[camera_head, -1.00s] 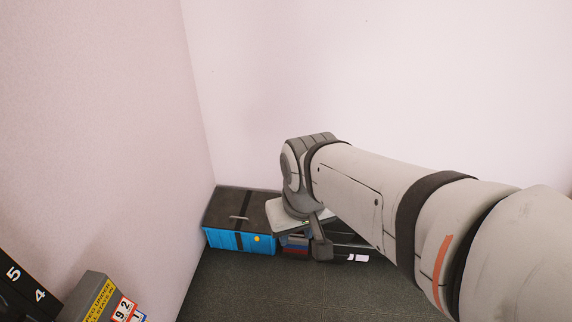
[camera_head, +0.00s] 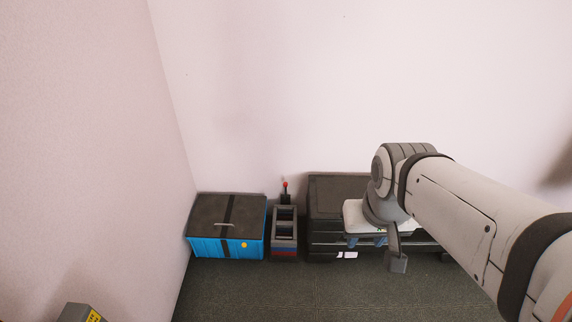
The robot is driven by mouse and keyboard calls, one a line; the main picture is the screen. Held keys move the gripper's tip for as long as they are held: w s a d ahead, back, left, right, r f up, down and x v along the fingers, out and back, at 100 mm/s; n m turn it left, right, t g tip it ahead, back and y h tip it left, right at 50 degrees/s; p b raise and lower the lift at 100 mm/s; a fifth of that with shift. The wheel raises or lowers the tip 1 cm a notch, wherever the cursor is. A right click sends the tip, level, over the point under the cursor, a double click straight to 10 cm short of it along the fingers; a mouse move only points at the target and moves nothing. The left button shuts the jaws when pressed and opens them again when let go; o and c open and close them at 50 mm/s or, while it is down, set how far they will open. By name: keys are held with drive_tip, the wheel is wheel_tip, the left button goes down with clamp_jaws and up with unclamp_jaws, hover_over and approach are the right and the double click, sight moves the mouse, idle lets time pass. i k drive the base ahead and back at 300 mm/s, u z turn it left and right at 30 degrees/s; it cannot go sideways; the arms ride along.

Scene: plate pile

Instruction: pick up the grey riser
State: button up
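My gripper (camera_head: 366,242) hangs from my arm at the right of the head view, with a pale slab-like body and blue parts pointing down beneath it. It is over or in front of a dark, low unit (camera_head: 335,190); I cannot tell if they touch. The fingertips are too small and partly covered to show whether they are open or shut. I cannot say for sure which thing is the grey riser. A grey slotted block (camera_head: 285,241) with red and blue bands low on its front stands left of the dark unit, apart from my gripper.
A blue box (camera_head: 210,248) with a dark lid stands by the left wall. A red-tipped upright (camera_head: 285,192) rises behind the grey block. A grey and yellow object (camera_head: 82,313) shows at the lower left edge. The carpet in front is clear.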

sight(275, 223)
drive_tip(key=u, duration=0.05)
drive_tip(key=i, duration=1.65)
drive_tip(key=z, duration=0.05)
